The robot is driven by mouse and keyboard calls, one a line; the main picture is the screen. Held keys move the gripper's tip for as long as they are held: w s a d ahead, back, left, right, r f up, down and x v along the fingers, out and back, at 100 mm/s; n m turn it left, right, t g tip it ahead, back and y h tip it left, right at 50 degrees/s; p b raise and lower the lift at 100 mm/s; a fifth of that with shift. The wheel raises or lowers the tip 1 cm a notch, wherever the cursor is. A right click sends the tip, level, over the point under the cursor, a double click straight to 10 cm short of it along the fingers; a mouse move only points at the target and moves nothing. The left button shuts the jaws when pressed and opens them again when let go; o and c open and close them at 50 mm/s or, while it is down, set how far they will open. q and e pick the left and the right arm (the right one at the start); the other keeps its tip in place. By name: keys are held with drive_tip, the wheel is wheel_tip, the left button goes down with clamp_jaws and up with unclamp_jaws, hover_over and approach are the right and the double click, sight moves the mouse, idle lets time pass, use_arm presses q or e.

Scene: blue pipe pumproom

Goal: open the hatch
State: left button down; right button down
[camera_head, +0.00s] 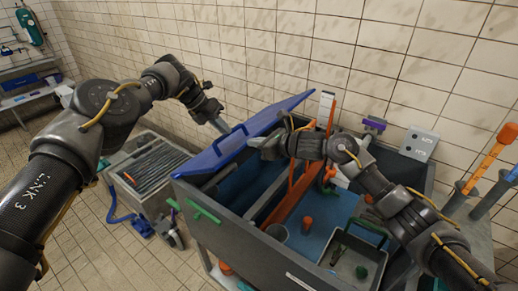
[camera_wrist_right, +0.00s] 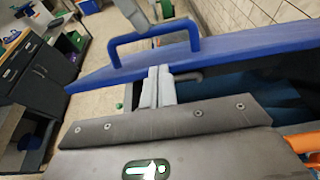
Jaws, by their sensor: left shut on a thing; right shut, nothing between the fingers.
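The hatch is a blue lid (camera_head: 255,128) with a blue bar handle (camera_head: 230,139). It sits tilted, partly raised over the left part of a grey bin (camera_head: 225,215), with a dark gap below its near edge. My left gripper (camera_head: 220,125) is shut on the handle; in the right wrist view its finger (camera_wrist_right: 137,14) meets the handle (camera_wrist_right: 152,37). My right gripper (camera_head: 256,143) is shut and empty at the lid's near edge. In the right wrist view its fingertips (camera_wrist_right: 158,78) overlap the lid's edge (camera_wrist_right: 225,52); whether they touch is unclear.
The bin's open right part holds an orange bar (camera_head: 299,195), an orange-topped cylinder (camera_head: 307,225) and a grey tray (camera_head: 352,262). A grate-topped box (camera_head: 152,168) stands on the floor at left. The tiled wall (camera_head: 300,40) is close behind. Orange-handled tools (camera_head: 495,150) stand at right.

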use_arm(q)
drive_tip(key=shift+w+a+f, duration=0.2)
drive_tip(key=shift+a, duration=0.2)
drive_tip(key=c, duration=1.4)
unclamp_jaws()
drive_tip(key=shift+w+f, duration=0.1)
drive_tip(key=shift+w, duration=0.05)
drive_tip(key=shift+d, duration=0.2)
